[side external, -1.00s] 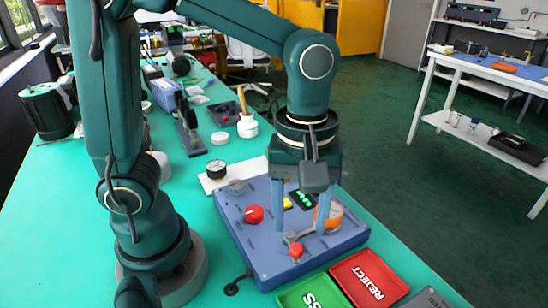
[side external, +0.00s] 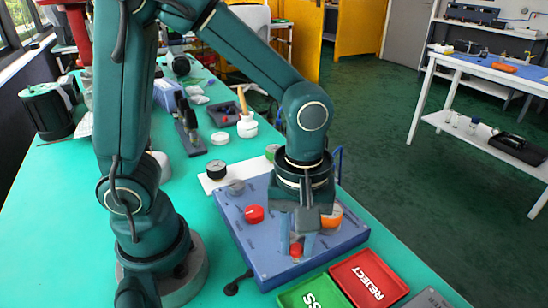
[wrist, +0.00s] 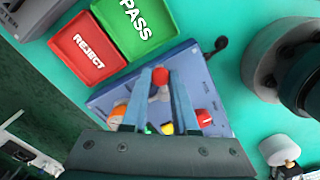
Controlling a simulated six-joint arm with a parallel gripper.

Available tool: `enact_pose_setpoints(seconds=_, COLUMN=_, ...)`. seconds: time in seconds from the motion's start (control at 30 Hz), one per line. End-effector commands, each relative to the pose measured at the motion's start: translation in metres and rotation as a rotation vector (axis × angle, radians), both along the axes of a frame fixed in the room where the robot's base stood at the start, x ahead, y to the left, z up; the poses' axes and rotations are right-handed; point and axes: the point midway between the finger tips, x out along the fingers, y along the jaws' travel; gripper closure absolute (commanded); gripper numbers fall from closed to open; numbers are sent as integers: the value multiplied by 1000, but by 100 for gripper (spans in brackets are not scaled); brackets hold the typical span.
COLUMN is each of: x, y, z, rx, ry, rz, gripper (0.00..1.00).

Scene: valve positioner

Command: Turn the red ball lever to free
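The red ball lever (side external: 296,250) is near the front edge of the blue panel box (side external: 262,258). In the wrist view the red ball (wrist: 160,73) lies between my fingertips, with its grey arm (wrist: 161,92) running back between the fingers. My gripper (side external: 296,243) points down with one finger on each side of the ball. The fingers look apart, with a narrow gap at the ball; contact is not clear. The lever's pivot and any position markings are hidden or too small to read.
A red knob (side external: 254,214) and an orange dial (side external: 331,218) are on the box. A green PASS tray (side external: 312,293) and a red REJECT tray (side external: 368,277) lie in front of it. A white plate with a gauge (side external: 216,170) stands behind.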

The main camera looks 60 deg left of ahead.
Motion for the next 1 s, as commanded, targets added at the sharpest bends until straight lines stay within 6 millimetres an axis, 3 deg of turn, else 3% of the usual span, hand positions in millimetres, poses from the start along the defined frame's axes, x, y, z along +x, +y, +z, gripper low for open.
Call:
enact_pose_setpoints(seconds=0.47, x=-4, y=2, z=0, rx=1, ry=-1, rz=-93, gripper=100)
enact_pose_setpoints(seconds=1.0, x=-21, y=16, z=1, rx=1, ry=-1, rz=-561, gripper=100)
